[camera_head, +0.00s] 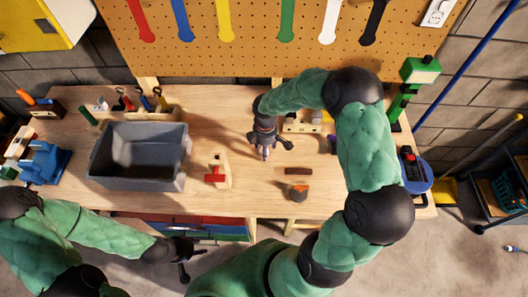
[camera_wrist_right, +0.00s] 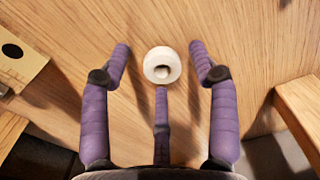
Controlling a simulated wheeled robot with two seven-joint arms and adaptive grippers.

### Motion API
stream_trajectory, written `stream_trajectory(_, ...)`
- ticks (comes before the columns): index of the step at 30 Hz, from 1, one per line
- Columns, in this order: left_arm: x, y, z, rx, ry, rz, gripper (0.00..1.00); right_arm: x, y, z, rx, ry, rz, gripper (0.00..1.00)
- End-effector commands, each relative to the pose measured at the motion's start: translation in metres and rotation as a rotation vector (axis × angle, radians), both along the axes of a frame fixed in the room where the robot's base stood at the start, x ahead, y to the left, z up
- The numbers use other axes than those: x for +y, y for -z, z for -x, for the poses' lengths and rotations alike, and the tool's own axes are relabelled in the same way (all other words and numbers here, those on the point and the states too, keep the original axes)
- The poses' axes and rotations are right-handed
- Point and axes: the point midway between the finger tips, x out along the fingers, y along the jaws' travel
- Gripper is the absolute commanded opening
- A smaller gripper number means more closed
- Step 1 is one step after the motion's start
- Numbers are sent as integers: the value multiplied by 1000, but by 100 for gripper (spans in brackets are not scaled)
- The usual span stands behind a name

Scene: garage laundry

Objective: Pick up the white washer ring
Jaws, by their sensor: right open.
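The white washer ring (camera_wrist_right: 161,65) lies on the wooden workbench (camera_head: 245,106) in the right wrist view, with its hole showing. My right gripper (camera_wrist_right: 159,62) is open above the bench. Its purple fingers stand on either side of the ring, with another finger below it in the picture, and I see no contact. In the head view my right gripper (camera_head: 268,148) points down at the middle of the bench and largely hides the ring. My left gripper (camera_head: 187,262) is empty in front of the bench's front edge, with its dark fingers spread apart.
A grey bin (camera_head: 138,178) stands left of the right gripper. A small wooden piece with a red part (camera_head: 215,174), a brown block (camera_head: 298,171) and an orange-and-dark item (camera_head: 299,192) lie nearby. A pegboard (camera_head: 270,45) with coloured tools rises behind.

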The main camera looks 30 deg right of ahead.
Motion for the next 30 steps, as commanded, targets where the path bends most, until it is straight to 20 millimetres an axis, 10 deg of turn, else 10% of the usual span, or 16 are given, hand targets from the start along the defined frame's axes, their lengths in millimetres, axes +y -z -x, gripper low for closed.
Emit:
stream_trajectory(8,0,1,0,0,0,0,40,0,4,-1,-2,0,1,58)
stream_trajectory(13,0,1,0,0,0,0,40,0,4,-1,-2,0,1,17)
stream_trajectory(30,0,-1,0,0,0,0,40,0,-6,-1,-3,0,1,17)
